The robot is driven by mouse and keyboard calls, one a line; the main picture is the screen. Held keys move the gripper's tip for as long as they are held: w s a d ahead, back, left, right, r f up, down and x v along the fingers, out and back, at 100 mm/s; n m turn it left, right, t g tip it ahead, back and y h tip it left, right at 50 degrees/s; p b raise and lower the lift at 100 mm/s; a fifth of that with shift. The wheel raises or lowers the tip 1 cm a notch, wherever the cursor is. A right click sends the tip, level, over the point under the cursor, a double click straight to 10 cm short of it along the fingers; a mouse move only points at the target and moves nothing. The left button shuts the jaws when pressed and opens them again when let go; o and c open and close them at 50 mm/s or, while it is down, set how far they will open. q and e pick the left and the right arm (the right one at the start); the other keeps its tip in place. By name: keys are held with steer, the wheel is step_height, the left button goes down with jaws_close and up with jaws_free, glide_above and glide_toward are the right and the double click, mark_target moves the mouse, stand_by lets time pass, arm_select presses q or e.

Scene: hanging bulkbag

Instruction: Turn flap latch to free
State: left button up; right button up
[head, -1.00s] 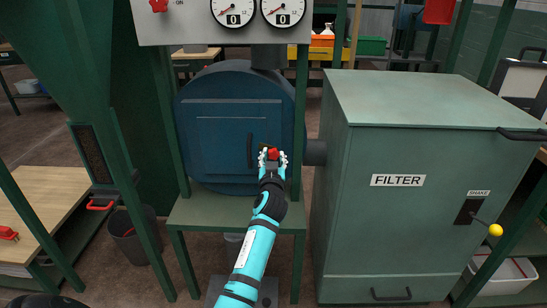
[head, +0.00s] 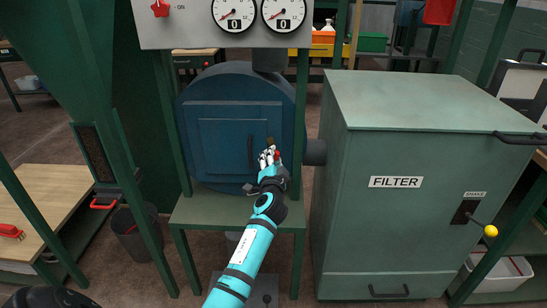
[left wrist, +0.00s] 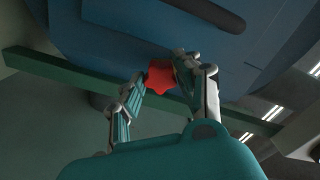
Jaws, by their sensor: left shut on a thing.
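The blue round housing (head: 188,115) has a rectangular flap (head: 225,125) on its front with a dark vertical handle (head: 250,152). The red latch knob (head: 277,154) is at the flap's right edge, partly covered by my fingers. A small brownish piece (head: 271,141), apparently the latch bar, shows just above the fingers. My left gripper (head: 270,157) is shut on the knob, with its wrist rolled. In the left wrist view the red star-shaped knob (left wrist: 160,77) sits between the fingertips (left wrist: 160,72), and the dark handle (left wrist: 208,12) shows above. My right gripper is not in view.
A large green filter cabinet (head: 400,110) with a yellow-tipped shake lever (head: 491,231) stands close on the right. Green posts (head: 301,120) flank the housing. A gauge panel (head: 190,30) with a red switch is above. A wooden bench (head: 45,200) stands left.

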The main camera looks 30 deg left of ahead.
arm_select(q)
steer(key=shift+m+p, duration=0.5)
steer(key=shift+m, duration=1.4)
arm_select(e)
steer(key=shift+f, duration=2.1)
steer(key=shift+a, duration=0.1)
arm_select(q)
steer(key=o, duration=1.1)
steer(key=shift+o, duration=0.2)
steer(key=v, duration=1.2)
